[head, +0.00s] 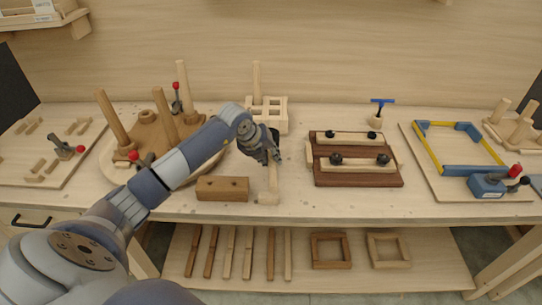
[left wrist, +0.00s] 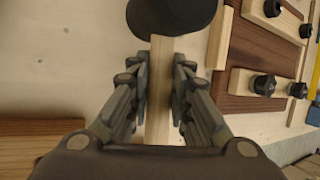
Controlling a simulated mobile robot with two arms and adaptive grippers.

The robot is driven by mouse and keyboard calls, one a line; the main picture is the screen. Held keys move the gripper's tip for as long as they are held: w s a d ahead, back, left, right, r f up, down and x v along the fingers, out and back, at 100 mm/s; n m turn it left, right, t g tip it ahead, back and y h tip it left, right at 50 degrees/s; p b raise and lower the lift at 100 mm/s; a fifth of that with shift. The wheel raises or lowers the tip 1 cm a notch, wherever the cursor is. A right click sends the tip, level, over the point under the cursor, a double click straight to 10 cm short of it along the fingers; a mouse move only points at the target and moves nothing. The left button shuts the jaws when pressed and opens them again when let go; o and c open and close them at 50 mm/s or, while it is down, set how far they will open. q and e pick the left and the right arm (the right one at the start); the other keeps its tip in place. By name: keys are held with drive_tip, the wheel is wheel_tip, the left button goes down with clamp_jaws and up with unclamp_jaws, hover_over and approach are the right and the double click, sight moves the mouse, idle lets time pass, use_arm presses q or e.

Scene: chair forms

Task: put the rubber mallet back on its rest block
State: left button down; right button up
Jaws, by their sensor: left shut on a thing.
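The rubber mallet has a black head (left wrist: 172,14) and a pale wooden handle (left wrist: 158,95). My left gripper (head: 272,158) is shut on the handle, which runs between its fingers in the left wrist view (left wrist: 158,105). In the head view the mallet's black head (head: 274,135) is partly hidden behind my gripper, and the handle (head: 272,182) points to the bench front. A pale blocky piece (head: 268,198) shows at the handle's near end; I cannot tell whether it is the handle's end or a separate rest block. My right gripper is not in view.
A brown block (head: 222,188) with two dark spots lies left of the handle. A dark-wood clamping jig (head: 358,179) with black knobs stands to the right. A pale slotted holder (head: 280,126) is behind the mallet. Bare bench top lies between handle and jig.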

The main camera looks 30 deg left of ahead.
use_arm(q)
drive_tip(key=shift+f+b, duration=0.5)
drive_tip(key=shift+f, duration=0.2)
drive_tip(key=shift+f+b, duration=0.45)
drive_tip(key=shift+f, duration=0.2)
